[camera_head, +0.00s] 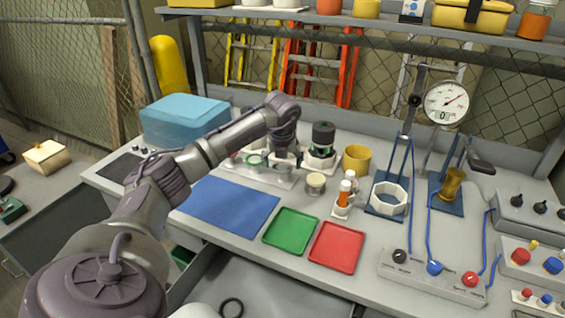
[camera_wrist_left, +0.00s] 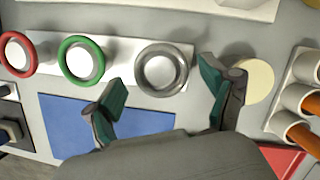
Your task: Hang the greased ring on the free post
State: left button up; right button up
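A pale rack (camera_wrist_left: 120,52) holds a row of posts; it also shows in the head view (camera_head: 257,177). In the left wrist view a red ring (camera_wrist_left: 33,53) and a green ring (camera_wrist_left: 99,58) each sit around a white post. A grey ring (camera_wrist_left: 144,70) lies around the third, rightmost post. My left gripper (camera_head: 285,158) is above the rack's right end in the head view. Its fingers (camera_wrist_left: 161,76) are spread wide, one on each side of the grey ring, with gaps to it. Whether any ring is greased cannot be told. My right gripper is not in view.
A cream-lidded jar (camera_head: 315,183) stands close right of the rack. Orange-and-white bottles (camera_head: 345,192) stand beyond it. Blue mat (camera_head: 228,207), green tray (camera_head: 291,231) and red tray (camera_head: 337,247) lie in front. A black ring (camera_head: 231,298) lies in the open drawer below.

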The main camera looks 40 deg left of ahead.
pick_arm(q)
jog(key=shift+r, duration=0.5)
jog(key=b+v, duration=0.1)
jog(key=v, duration=1)
jog(key=shift+r, duration=0.2)
jog(key=shift+s, duration=0.1)
